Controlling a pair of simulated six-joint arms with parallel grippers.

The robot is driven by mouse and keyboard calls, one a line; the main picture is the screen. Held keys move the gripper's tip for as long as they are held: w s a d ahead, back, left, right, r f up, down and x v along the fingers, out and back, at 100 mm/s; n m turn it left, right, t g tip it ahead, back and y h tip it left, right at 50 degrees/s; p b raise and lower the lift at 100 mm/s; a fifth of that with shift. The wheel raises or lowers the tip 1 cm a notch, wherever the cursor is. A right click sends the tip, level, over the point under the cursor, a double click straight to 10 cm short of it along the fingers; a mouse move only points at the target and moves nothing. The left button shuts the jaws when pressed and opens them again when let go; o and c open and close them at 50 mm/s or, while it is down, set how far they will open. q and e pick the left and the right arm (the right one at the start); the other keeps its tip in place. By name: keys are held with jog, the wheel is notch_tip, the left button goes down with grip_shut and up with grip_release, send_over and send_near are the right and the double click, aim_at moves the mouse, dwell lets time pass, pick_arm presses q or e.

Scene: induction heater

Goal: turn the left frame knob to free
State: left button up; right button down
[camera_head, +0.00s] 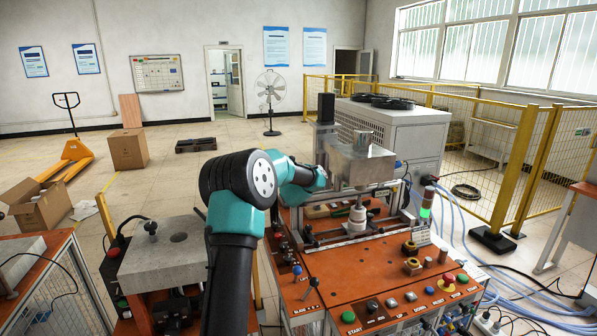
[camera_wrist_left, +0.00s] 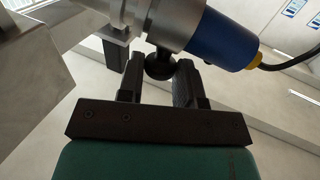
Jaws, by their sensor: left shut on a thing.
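The knob (camera_wrist_left: 160,64) is a dark round ball under a silver metal cylinder (camera_wrist_left: 172,22) in the left wrist view. My left gripper (camera_wrist_left: 158,75) has one dark finger on each side of the knob and is shut on it. In the head view my left arm reaches across to the metal block (camera_head: 362,163) of the heater frame. There the arm's teal wrist hides the knob and the fingertips. The knob's turned position cannot be read. My right gripper is in neither view.
A blue cylinder (camera_wrist_left: 222,38) with a yellow end and black cable sits close right of the fingers. The orange heater bench (camera_head: 330,290) carries a white stepped part (camera_head: 357,219), several buttons and a green-lit signal tower (camera_head: 426,205). A grey slab (camera_head: 150,264) stands at the left.

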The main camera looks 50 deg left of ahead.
pick_arm(q)
jog(key=shift+w+d+r+n+g+y, duration=0.1)
jog(key=shift+n+g+y, duration=0.7)
jog(key=shift+g, duration=0.2)
jog(key=shift+w+r+n+g+y, duration=0.1)
jog(key=shift+n+g+y, duration=0.65)
jog(key=shift+g, duration=0.25)
jog(key=shift+f, duration=0.1)
jog(key=o, duration=0.9)
jog(key=shift+s+d, duration=0.1)
jog(key=shift+d, duration=0.05)
jog(key=v, duration=1.7)
jog(key=shift+d, duration=0.15)
